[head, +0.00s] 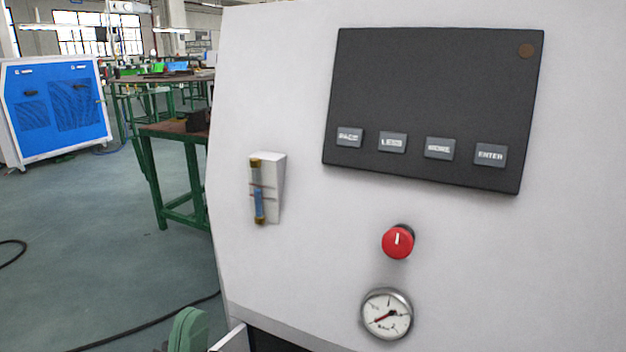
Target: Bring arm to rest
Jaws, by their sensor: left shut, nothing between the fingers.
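The white gas generator panel (300,270) fills the middle and right of the head view. On it are a dark control panel (430,95) with several labelled buttons, a red knob (398,242) with a white mark, a round pressure gauge (387,314) and a flow tube (258,190) with blue in it. My left gripper (188,331) shows only in part at the bottom edge, as a green fingertip in front of and below the panel's lower left corner. It is shut and holds nothing. It is apart from the knob and gauge. My right gripper is not in view.
A blue and white cabinet (55,108) stands at the far left. Green-framed workbenches (175,130) stand behind the generator's left side. Dark cables (150,323) lie on the grey-green floor (90,240), which is otherwise open at left.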

